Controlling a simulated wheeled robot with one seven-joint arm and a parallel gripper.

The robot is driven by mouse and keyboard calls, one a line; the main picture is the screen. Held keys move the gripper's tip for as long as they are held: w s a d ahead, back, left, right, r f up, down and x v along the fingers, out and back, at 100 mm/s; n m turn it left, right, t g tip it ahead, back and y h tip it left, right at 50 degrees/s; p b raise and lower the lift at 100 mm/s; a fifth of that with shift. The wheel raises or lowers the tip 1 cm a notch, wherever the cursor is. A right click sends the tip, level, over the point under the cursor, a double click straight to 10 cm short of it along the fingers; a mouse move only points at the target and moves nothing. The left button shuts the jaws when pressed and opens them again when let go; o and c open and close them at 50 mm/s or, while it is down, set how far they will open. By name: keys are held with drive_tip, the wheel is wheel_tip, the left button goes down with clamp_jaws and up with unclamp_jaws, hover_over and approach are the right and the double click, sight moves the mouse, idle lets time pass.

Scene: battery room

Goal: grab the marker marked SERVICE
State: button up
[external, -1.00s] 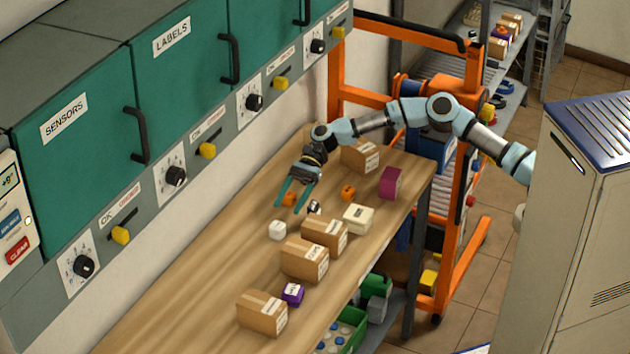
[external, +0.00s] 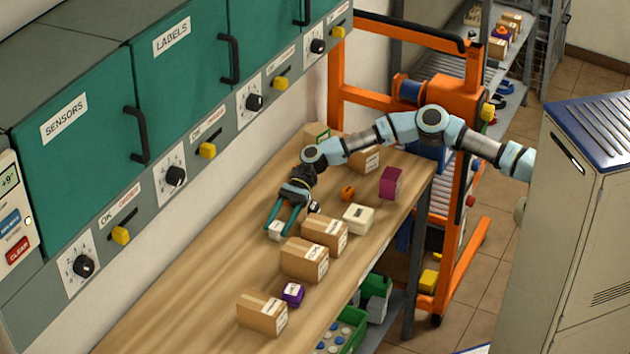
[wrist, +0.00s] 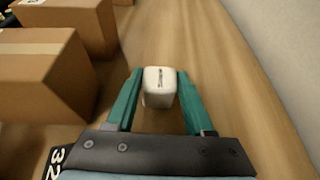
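A small white block-shaped marker (external: 275,231) sits on the wooden bench. In the wrist view the white marker (wrist: 159,88) lies between the fingertips, with a short dark line on its top; no word on it can be read. My gripper (external: 277,226) points down at the bench with its teal fingers on either side of the marker. In the wrist view my gripper (wrist: 160,85) is open, with the fingers very close to the marker's sides; firm contact does not show. No SERVICE lettering is readable on any object in these views.
Cardboard boxes (external: 304,260) stand close to the right of my gripper. An orange item (external: 348,193), a cream box (external: 358,218), a magenta box (external: 390,183) and a purple box (external: 292,294) are also on the bench (external: 190,285). The bench toward the cabinets is clear.

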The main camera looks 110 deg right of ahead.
drive_tip(key=c, duration=0.7)
clamp_jaws()
drive_tip(key=shift+r, duration=0.15)
